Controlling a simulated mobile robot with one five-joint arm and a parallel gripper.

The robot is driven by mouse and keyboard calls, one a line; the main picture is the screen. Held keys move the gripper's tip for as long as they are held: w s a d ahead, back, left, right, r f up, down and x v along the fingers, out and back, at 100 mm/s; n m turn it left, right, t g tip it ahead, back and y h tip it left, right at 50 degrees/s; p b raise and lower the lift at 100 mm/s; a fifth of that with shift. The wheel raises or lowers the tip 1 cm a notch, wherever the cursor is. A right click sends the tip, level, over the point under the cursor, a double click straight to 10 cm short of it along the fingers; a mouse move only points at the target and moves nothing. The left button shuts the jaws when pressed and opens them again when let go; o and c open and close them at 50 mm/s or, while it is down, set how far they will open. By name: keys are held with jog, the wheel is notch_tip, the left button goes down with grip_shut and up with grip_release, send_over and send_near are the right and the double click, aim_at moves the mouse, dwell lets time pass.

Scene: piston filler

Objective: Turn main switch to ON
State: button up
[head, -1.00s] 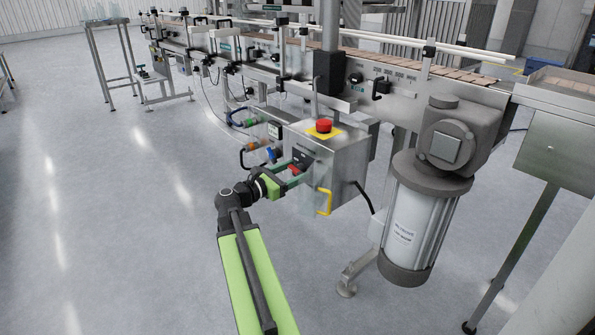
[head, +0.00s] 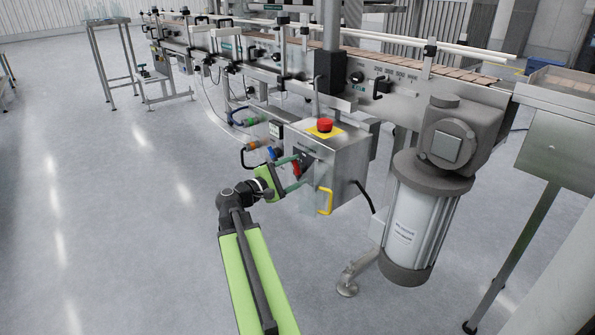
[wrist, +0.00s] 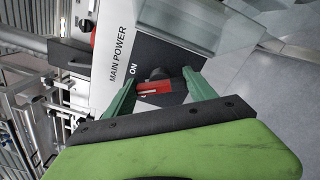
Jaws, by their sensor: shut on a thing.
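The main switch has a red handle (head: 296,168) on the front of the steel control box (head: 341,165). My gripper (head: 292,172) is at that face with its green fingers on either side of the handle. In the wrist view the red handle (wrist: 158,87) lies crosswise between the fingertips on a black plate, and my gripper (wrist: 159,78) is shut on it. The fingers hide parts of the plate around the handle.
A red emergency button (head: 325,125) on a yellow plate tops the box. A yellow handle (head: 325,201) projects below my gripper. A large motor (head: 416,210) hangs at the right. The floor at the left (head: 110,230) is clear.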

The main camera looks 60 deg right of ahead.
jog(key=m, duration=0.4)
jog(key=shift+s+f, duration=0.15)
jog(key=shift+s, duration=0.15)
jog(key=shift+m, duration=1.3)
jog(key=shift+w, duration=0.1)
jog(key=o, duration=1.4)
jog(key=shift+c, duration=0.2)
jog(key=shift+w+a, duration=0.1)
jog(key=v, duration=1.7)
jog(key=shift+w, duration=0.1)
